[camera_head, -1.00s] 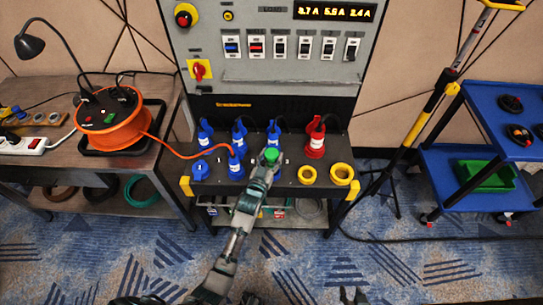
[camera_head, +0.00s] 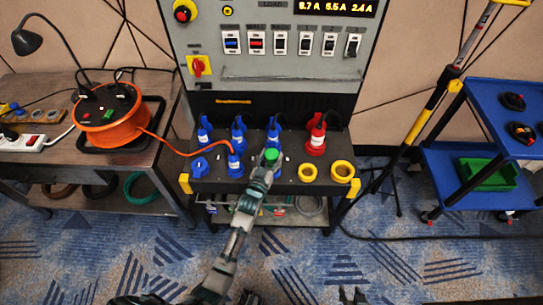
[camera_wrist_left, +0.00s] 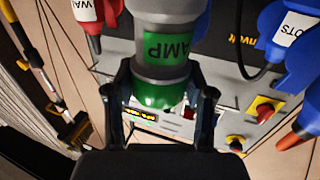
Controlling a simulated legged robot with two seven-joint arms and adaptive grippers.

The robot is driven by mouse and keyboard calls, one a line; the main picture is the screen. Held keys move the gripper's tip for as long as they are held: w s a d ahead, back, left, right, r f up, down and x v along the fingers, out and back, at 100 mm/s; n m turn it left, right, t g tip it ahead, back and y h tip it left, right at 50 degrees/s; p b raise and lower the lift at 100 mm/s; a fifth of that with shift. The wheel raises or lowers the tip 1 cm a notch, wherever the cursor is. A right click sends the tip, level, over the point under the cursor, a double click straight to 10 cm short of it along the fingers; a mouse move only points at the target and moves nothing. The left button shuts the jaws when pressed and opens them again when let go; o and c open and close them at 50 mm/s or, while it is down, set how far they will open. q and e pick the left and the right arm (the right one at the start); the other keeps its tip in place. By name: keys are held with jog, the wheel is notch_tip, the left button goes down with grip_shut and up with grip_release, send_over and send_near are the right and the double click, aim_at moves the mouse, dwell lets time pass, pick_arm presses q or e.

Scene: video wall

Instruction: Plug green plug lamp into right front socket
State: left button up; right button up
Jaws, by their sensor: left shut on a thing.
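My left gripper (camera_head: 270,163) is shut on the green plug (camera_head: 271,154) above the front part of the dark socket bench (camera_head: 270,186). In the left wrist view, the gripper (camera_wrist_left: 165,100) has a finger on each side of the green-and-grey plug (camera_wrist_left: 160,93), whose label partly reads "AMP". Two yellow round sockets (camera_head: 342,171) (camera_head: 307,173) are at the front right of the bench, right of the plug. The plug's contact end is hidden, so I cannot tell whether it touches a socket. My right gripper (camera_head: 352,294) is at the bottom edge, tips apart, apparently empty.
Blue plugs (camera_head: 239,133) and a red plug (camera_head: 316,138) stand behind and beside the held plug. An orange cord (camera_head: 180,147) runs from the orange reel (camera_head: 109,125). The control panel (camera_head: 285,75) rises behind. A blue cart (camera_head: 470,160) stands at right.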

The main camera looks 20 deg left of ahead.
pick_arm(q)
jog(key=shift+f, duration=0.3)
jog(key=o, duration=1.4)
jog(key=shift+c, duration=0.2)
jog(key=o, duration=0.3)
jog(key=shift+r, duration=0.15)
jog(key=shift+r+p, duration=2.55)
jog(key=shift+r, duration=0.4)
